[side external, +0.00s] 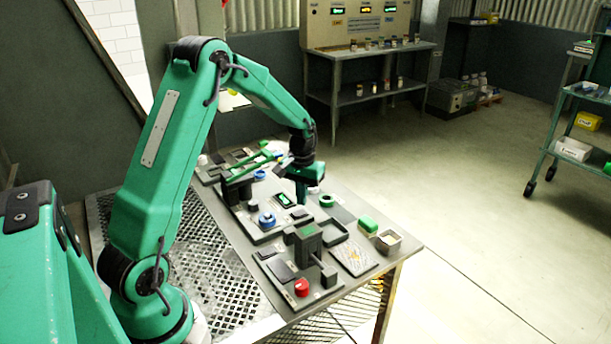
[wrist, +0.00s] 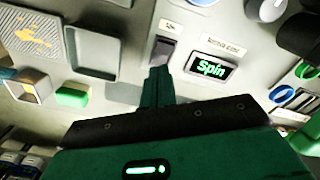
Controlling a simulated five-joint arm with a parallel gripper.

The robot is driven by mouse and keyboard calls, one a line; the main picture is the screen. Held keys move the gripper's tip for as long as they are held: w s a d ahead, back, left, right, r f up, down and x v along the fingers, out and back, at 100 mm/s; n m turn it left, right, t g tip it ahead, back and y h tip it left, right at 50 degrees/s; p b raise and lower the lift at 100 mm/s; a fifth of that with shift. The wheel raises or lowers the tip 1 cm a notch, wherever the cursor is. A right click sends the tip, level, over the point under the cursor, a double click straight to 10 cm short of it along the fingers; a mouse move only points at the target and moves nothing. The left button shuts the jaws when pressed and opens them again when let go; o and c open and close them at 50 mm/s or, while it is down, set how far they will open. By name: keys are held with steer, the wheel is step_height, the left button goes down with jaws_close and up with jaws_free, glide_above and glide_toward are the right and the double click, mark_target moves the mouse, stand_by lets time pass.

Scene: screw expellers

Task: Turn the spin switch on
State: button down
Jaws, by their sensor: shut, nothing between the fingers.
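The spin switch (wrist: 162,51) is a small dark rocker on a light panel, in the upper middle of the wrist view. Beside it to the right, a small display (wrist: 211,68) reads "Spin" in lit green letters. My gripper (wrist: 157,74) is shut and empty, its green fingertips pointing at the lower end of the switch. They overlap it in the picture; I cannot tell whether they touch. In the side view my gripper (side external: 302,201) points down over the panel, right of the display (side external: 283,199). The switch's tilt is unclear.
The table holds a red button (side external: 301,287), a blue knob (side external: 266,219), a green block (side external: 368,224) and an open box (side external: 388,242). In the wrist view an empty tray (wrist: 95,50) lies left of the switch and a blue-ringed part (wrist: 281,92) lies right.

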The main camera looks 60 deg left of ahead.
mark_target(302, 213)
steer(key=shift+r, duration=2.15)
steer(key=s+d+r+m+t, duration=0.3)
steer(key=s+d+r, duration=0.5)
steer(key=d+r, duration=0.4)
steer(key=s+d+r+m+t, duration=0.1)
steer(key=s+d, duration=0.2)
steer(key=s, duration=0.3)
steer(key=s+d+r+m+t, duration=0.1)
steer(key=s+d+r+m, duration=0.1)
steer(key=s, duration=0.5)
steer(key=shift+d+t, duration=0.3)
steer(key=shift+d, duration=0.45)
